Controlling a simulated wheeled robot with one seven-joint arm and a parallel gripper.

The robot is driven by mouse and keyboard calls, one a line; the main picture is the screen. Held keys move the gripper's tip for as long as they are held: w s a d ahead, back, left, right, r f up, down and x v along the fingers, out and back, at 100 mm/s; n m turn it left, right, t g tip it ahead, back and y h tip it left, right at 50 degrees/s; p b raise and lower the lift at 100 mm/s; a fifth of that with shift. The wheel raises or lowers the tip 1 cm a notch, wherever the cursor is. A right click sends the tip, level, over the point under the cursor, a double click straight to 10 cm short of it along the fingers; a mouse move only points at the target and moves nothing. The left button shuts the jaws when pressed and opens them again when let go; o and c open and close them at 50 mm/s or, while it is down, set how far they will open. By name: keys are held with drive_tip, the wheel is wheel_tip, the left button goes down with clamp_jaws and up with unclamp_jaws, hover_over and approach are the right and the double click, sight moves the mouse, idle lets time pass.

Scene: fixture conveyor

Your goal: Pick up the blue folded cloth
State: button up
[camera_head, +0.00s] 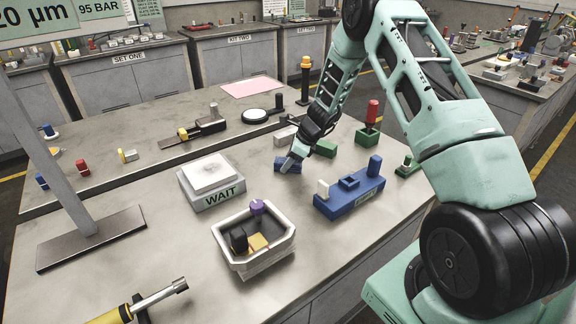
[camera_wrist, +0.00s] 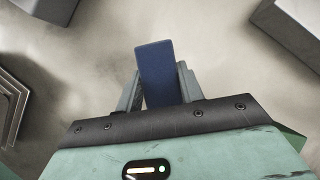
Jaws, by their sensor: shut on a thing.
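The blue folded cloth (camera_wrist: 157,68) stands out between the two grey fingers in the wrist view, as a dark blue slab. My gripper (camera_wrist: 158,88) is shut on it, with one finger along each side. In the head view my gripper (camera_head: 291,164) points down over the table, and the blue cloth (camera_head: 279,164) shows partly behind its fingers. The fingers hide its middle. I cannot tell whether the cloth touches the table.
A grey box marked WAIT (camera_head: 213,192) and a white-rimmed tray (camera_head: 231,257) with small items stand nearby at left and front. A blue fixture (camera_head: 352,203) is to the right.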

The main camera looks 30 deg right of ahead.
drive_tip(key=shift+r, duration=0.15)
wheel_tip(320, 180, up, 10)
drive_tip(key=shift+f+b, duration=0.1)
drive_tip(key=shift+b, duration=0.35)
